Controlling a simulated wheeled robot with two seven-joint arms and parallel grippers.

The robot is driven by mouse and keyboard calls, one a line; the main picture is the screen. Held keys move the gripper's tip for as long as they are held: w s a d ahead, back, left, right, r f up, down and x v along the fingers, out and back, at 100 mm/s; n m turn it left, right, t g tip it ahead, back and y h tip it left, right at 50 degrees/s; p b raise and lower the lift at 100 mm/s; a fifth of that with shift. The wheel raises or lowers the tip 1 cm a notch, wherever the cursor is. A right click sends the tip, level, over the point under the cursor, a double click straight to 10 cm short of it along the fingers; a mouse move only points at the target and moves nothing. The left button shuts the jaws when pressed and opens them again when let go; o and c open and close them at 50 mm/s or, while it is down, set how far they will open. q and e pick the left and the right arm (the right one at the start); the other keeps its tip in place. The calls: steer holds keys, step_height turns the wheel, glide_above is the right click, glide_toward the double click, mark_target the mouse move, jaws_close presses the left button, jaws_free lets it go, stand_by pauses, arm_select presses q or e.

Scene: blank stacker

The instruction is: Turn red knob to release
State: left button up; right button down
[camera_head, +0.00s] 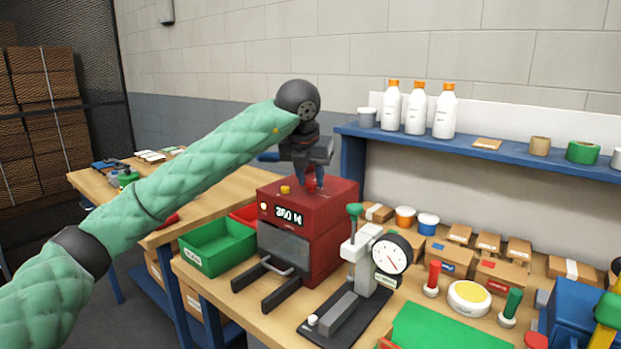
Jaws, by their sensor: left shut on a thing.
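The red machine (335,214) stands on the wooden workbench, with a small display and a dark front panel. A yellow button (285,189) sits on its top at the left. The red knob (311,184) is on top of the machine, mostly hidden by my left gripper. My left gripper (309,185) points down from above, its fingers closed around the red knob. My right gripper is not in view.
A green bin (217,246) stands left of the machine. A dial gauge stand (391,254) is close at its front right. Several small boxes and stamps crowd the bench's right. A blue shelf (480,150) with bottles runs behind.

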arm_select(q)
steer(key=m+b, duration=0.1)
steer(key=m+h+b, duration=0.1)
steer(key=m, duration=0.1)
steer(key=m+g+h+b, duration=0.1)
steer(key=m, duration=0.1)
steer(key=shift+w+a, duration=0.15)
steer(key=shift+a, duration=0.1)
steer(key=m+g, duration=0.1)
steer(key=m, duration=0.2)
steer(key=m+h, duration=0.1)
steer(key=m, duration=0.2)
steer(key=shift+w+r+g+b, duration=0.1)
steer(key=shift+w+g+b, duration=0.1)
steer(key=shift+g+b, duration=0.15)
steer(key=m+g, duration=0.2)
steer(key=m, duration=0.2)
steer(key=shift+w+a+p, duration=0.1)
steer(key=shift+w+p, duration=0.05)
steer(key=shift+p, duration=0.15)
steer(key=shift+w+m+g, duration=0.1)
steer(key=shift+m+g, duration=0.25)
steer(key=shift+m, duration=0.85)
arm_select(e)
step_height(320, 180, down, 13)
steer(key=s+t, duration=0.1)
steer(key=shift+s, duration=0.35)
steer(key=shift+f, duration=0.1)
